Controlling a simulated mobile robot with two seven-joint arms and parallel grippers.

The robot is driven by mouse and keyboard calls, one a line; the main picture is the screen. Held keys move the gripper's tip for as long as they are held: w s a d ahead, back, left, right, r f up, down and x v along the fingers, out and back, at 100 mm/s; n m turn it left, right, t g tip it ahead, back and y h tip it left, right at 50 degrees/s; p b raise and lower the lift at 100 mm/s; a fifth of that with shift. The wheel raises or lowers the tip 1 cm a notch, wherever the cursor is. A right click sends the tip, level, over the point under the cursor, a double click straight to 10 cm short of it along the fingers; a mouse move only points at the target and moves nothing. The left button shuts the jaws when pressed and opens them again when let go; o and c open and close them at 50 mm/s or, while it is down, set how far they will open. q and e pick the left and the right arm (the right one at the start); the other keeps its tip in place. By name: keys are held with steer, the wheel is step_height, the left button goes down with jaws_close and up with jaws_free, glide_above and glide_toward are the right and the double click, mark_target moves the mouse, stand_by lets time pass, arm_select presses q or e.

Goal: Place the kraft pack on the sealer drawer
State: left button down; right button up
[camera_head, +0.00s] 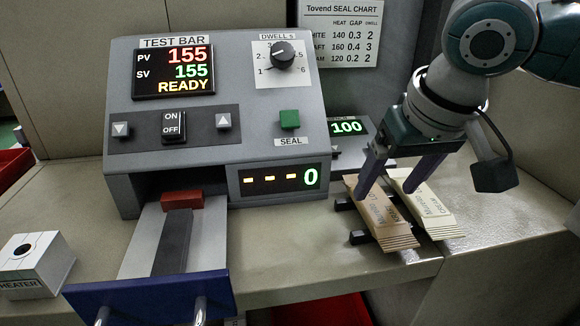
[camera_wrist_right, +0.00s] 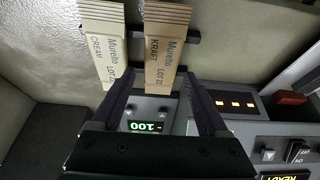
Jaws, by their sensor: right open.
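The kraft pack (camera_head: 382,218) is a tan, flat, printed packet lying on dark rails at the right of the counter. A paler cream pack (camera_head: 433,215) lies beside it on the right. In the right wrist view the kraft pack (camera_wrist_right: 167,45) reads KRAFT, and the cream pack (camera_wrist_right: 103,45) is to its left. My right gripper (camera_head: 386,192) is open at the packs' far ends, its fingers on either side of the kraft pack's end. The sealer drawer (camera_head: 143,243) is pulled out, with a blue front, a dark strip and a red block. My left gripper is out of view.
The grey sealer (camera_head: 225,125) stands left of the packs, its display reading 155 and READY. A small display box (camera_head: 347,130) reading 100 is behind the packs. A white heater box (camera_head: 30,262) sits at the left. Counter between drawer and packs is clear.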

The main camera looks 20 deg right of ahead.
mark_target(378, 204)
steer(key=x, duration=0.3)
steer(key=shift+s+a+b, duration=0.15)
steer(key=shift+s+b, duration=0.1)
steer(key=shift+b, duration=0.05)
steer(key=shift+w+f, duration=0.15)
steer(key=shift+f, duration=0.15)
steer(key=shift+c, duration=0.3)
